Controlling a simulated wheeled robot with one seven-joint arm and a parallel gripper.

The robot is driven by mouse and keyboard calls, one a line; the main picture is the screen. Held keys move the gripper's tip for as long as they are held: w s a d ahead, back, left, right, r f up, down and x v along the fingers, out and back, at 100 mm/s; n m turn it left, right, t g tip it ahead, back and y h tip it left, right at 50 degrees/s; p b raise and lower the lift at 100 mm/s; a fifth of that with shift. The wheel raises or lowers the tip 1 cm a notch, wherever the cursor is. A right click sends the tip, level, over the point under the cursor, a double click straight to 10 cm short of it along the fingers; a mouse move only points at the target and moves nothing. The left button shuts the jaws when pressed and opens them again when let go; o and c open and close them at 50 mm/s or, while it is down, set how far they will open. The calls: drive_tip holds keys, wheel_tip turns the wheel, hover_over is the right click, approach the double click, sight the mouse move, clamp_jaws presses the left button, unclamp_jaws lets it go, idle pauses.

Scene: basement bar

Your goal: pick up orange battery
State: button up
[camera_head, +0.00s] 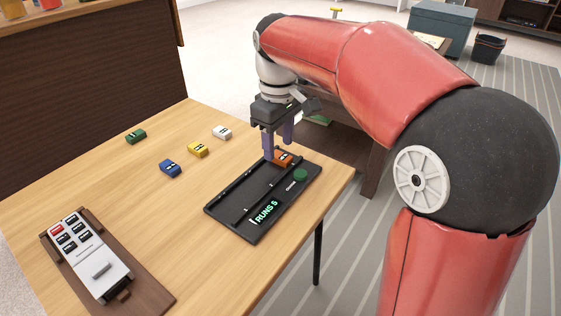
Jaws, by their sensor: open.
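The orange battery (283,157) is a small block at the far end of the black tray (238,223), beneath my gripper. My gripper (278,150) points down with its two purple fingers apart, one on the left of the battery and one behind or to its right. The left finger hides part of the battery's left end. I cannot tell whether the fingers touch it.
Blue (170,168), yellow (198,149), white (222,132) and green (136,136) blocks lie on the wooden table (110,215). The tray has rails, a green round button (300,175) and a display reading "RUNS 5". A grey keypad device (92,258) lies front left.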

sight(278, 154)
wheel_tip(278, 154, down, 2)
drive_tip(key=shift+f, duration=0.15)
drive_tip(key=c, duration=1.1)
drive_tip(key=shift+o, duration=0.2)
wheel_tip(278, 154, up, 20)
drive_tip(key=p, duration=0.6)
